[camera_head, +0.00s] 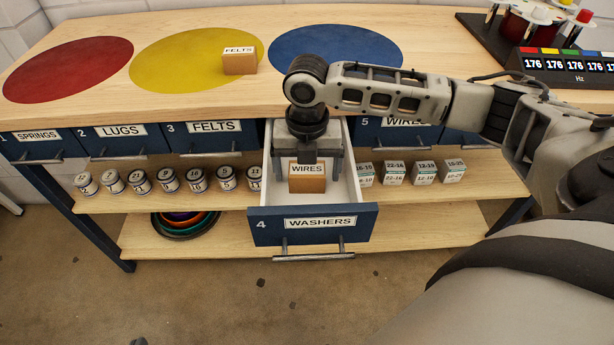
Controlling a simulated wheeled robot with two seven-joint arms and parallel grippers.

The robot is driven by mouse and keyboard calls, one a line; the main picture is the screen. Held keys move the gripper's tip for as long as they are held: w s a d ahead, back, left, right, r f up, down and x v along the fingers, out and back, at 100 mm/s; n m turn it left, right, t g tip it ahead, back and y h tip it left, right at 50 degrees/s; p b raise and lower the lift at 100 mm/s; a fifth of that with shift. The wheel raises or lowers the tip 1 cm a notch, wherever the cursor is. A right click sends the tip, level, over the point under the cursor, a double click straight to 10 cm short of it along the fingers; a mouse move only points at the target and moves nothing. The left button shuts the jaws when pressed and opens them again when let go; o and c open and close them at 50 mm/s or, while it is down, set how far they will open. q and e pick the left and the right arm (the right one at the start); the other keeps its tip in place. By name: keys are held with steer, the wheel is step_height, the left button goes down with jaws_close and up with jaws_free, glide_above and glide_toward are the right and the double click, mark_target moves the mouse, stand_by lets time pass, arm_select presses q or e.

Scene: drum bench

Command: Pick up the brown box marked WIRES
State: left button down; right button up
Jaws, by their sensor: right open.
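The brown box marked WIRES (307,182) sits inside the open drawer labelled 4 WASHERS (262,213), with its label facing front. My right gripper (308,168) points down into the drawer, directly over and around the upper part of the box. Its jaws are open, one on each side of the box. I cannot tell whether a finger touches it. The back of the box is hidden by the gripper. My left gripper is not in view.
A brown FELTS box (239,62) stands on the yellow circle (177,58). The other drawers, such as FELTS (205,140), are shut. Small cans (167,181) and boxes (395,173) line the shelf below. A dark device with number displays (562,68) stands at the right.

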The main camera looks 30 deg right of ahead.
steer(key=c, duration=1.1)
